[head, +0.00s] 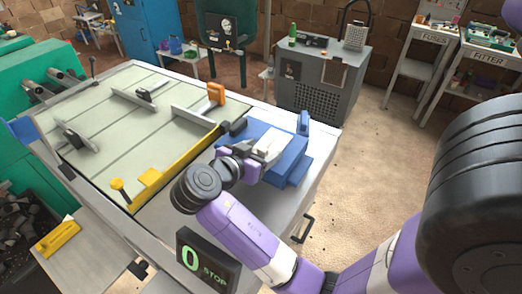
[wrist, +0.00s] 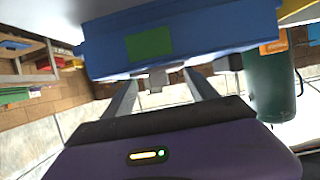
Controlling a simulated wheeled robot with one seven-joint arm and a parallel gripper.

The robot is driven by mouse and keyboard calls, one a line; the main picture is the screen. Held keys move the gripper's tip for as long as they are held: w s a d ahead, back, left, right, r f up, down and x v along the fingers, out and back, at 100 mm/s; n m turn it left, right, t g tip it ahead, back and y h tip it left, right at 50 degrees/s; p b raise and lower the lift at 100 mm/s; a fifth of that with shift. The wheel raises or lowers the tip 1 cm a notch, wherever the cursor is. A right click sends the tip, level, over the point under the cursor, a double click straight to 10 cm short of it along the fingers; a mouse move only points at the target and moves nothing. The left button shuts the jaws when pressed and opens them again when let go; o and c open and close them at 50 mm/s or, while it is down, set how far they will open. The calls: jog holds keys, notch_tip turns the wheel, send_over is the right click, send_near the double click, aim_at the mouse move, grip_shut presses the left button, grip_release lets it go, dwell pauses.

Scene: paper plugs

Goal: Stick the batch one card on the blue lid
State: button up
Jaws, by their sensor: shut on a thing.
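A blue box-like body (wrist: 215,35) fills the top of the wrist view. A green card-like rectangle (wrist: 149,43) lies flat against its face; any print on it is too small to read. My gripper (wrist: 162,80) has its two fingers at the lower edge of the blue body, below the green rectangle. They are shut on a small grey piece (wrist: 157,79) between the fingertips; I cannot tell what it belongs to. In the head view my gripper (head: 270,147) is over the blue body (head: 290,165) at the bench's right side. My wrist hides part of it.
The bench (head: 325,150) carries a panel with several grey bars, an orange piece (head: 216,94) and a yellow rail (head: 180,163) left of my gripper. A grey cabinet (head: 320,85) stands behind. The floor to the right is open.

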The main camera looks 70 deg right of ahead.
jog(key=shift+f, duration=0.2)
jog(key=o, duration=1.4)
jog(key=shift+c, duration=0.2)
jog(key=shift+r, duration=0.1)
notch_tip(320, 180, up, 20)
jog(key=p, duration=0.9)
